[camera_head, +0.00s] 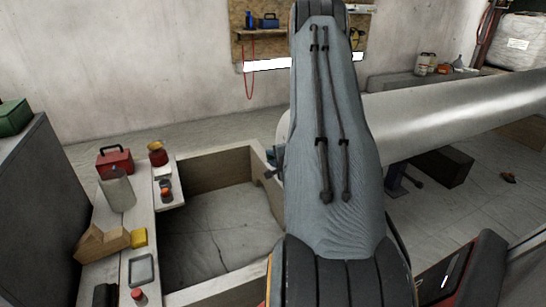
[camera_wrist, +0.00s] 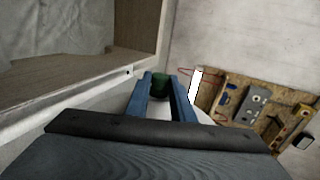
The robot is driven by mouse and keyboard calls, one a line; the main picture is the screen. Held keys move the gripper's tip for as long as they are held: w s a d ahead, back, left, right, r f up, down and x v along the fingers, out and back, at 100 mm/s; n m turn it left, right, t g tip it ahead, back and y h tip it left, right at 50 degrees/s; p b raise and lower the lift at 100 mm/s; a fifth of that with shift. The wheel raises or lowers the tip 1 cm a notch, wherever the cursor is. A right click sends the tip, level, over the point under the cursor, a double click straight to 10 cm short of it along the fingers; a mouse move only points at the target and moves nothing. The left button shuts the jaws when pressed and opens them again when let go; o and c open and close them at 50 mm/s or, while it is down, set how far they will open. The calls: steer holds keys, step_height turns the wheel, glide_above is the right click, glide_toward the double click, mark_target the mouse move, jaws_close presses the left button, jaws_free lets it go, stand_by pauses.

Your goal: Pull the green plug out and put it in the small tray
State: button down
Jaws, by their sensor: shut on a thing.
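In the wrist view the two blue fingers of my gripper (camera_wrist: 163,80) are closed on the sides of the dark green plug (camera_wrist: 160,88). Whether the plug is seated in anything or free cannot be told. In the head view my arm hides the plug and most of the gripper; only a small bluish part shows at the arm's left edge. A small grey-rimmed tray (camera_head: 131,273) lies on the light bench at the lower left, well away from the gripper. It looks empty.
A large pale pipe (camera_head: 450,108) runs to the right behind my arm. The bench (camera_head: 107,270) holds a red toolbox (camera_head: 115,161), a grey canister (camera_head: 117,190), a cardboard box (camera_head: 100,243), a yellow block (camera_head: 139,237) and jars. A wooden-walled pit (camera_head: 215,235) lies beside it.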

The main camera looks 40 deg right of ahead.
steer(key=shift+w+a, duration=0.25)
steer(key=shift+a, duration=0.4)
steer(key=shift+w+a, duration=0.1)
steer(key=shift+a, duration=0.25)
steer(key=shift+w+a+p, duration=0.15)
steer(key=shift+a+p, duration=0.15)
steer(key=shift+w+a, duration=0.1)
steer(key=shift+a, duration=0.2)
steer(key=shift+w+a, duration=0.1)
steer(key=shift+a, duration=0.25)
steer(key=shift+w+a, duration=0.15)
steer(key=shift+a, duration=0.25)
steer(key=shift+w+a+p, duration=0.35)
steer(key=shift+a, duration=0.55)
steer(key=shift+w+a+p, duration=0.3)
steer(key=shift+a, duration=0.6)
